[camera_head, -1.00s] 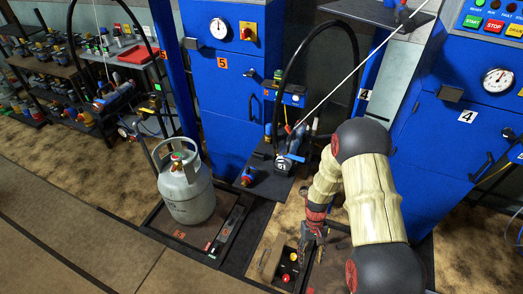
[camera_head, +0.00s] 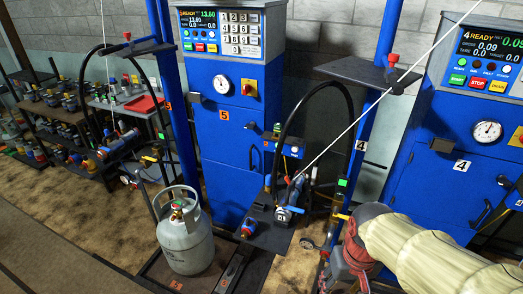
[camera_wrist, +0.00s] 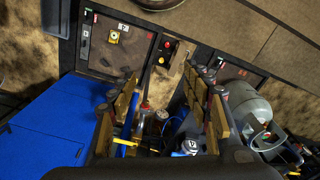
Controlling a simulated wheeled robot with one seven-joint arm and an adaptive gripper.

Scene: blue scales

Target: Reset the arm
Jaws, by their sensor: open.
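My gripper (camera_wrist: 166,108) is open in the wrist view, with gold-padded fingers on both sides and nothing held between them. In the head view my arm comes in at the lower right, and my gripper (camera_head: 335,268) hangs low in front of the blue scale cabinet marked 4 (camera_head: 430,165). The frame's lower edge cuts off part of it. A grey gas cylinder (camera_head: 186,246) stands upright on the platform of scale 5 (camera_head: 165,276), to the left of my gripper. It also shows at the right of the wrist view (camera_wrist: 247,108).
The blue cabinet marked 5 (camera_head: 228,145) stands behind the cylinder. A black shelf with a filling head (camera_head: 285,215) and a looping black hose (camera_head: 300,110) lies left of my arm. A rack of valves (camera_head: 50,125) stands at far left. Open floor (camera_head: 50,245) lies at lower left.

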